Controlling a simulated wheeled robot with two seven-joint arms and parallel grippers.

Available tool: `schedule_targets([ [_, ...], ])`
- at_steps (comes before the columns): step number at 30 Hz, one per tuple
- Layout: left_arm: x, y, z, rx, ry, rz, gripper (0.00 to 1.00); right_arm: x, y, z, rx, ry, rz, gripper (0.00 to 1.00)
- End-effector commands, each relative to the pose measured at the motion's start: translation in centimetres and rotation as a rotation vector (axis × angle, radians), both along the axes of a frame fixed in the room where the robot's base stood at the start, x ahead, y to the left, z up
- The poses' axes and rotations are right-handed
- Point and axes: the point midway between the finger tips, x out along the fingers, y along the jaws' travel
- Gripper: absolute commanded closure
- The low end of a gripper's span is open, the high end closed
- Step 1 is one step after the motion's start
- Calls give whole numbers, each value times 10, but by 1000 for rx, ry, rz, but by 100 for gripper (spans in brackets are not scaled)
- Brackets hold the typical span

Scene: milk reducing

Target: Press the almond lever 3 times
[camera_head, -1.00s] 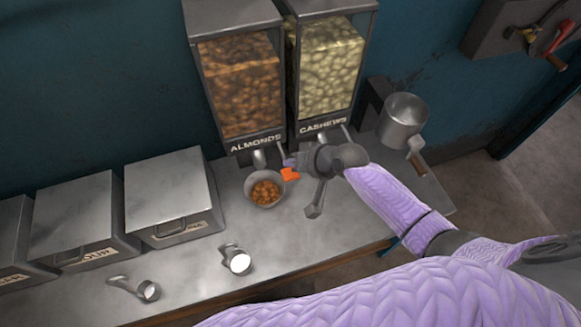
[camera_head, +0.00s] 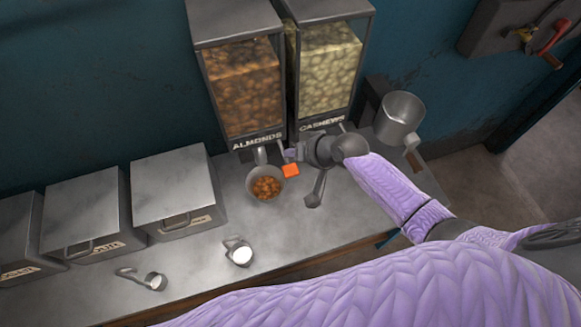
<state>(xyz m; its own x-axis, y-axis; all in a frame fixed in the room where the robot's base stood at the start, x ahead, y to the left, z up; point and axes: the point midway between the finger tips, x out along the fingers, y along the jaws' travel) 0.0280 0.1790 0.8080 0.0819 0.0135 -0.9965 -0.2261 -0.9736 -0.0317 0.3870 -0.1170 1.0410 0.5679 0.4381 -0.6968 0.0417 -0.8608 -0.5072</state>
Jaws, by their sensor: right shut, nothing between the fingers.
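The almond dispenser (camera_head: 240,85) is a clear-fronted bin of brown nuts labelled ALMONDS, standing against the wall. A metal bowl (camera_head: 265,188) holding almonds sits on the counter below its spout. The almond lever cannot be made out clearly near the gripper. My right gripper (camera_head: 289,160) is shut and empty, just right of the spout and above the bowl's right side. An orange piece (camera_head: 290,171) shows just below it. My left gripper is out of view.
The cashew dispenser (camera_head: 326,70) stands right of the almonds. A metal pot (camera_head: 398,118) is at the counter's right end. Lidded boxes (camera_head: 178,190) line the left. Two scoops, one with white contents (camera_head: 240,254), lie near the front edge of the counter (camera_head: 205,255).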

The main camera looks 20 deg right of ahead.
Motion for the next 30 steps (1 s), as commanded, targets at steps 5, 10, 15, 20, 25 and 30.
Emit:
schedule_targets([
  [5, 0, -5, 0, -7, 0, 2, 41, 0, 0, 0, 0, 0, 0, 100],
  [10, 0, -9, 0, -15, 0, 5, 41, 0, 0, 0, 0, 0, 0, 100],
  [15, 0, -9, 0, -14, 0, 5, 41, 0, 0, 0, 0, 0, 0, 100],
  [20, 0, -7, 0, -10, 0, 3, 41, 0, 0, 0, 0, 0, 0, 100],
  [25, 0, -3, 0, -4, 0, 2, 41, 0, 0, 0, 0, 0, 0, 100],
  [30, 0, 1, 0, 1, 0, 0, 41, 0, 0, 0, 0, 0, 0, 100],
])
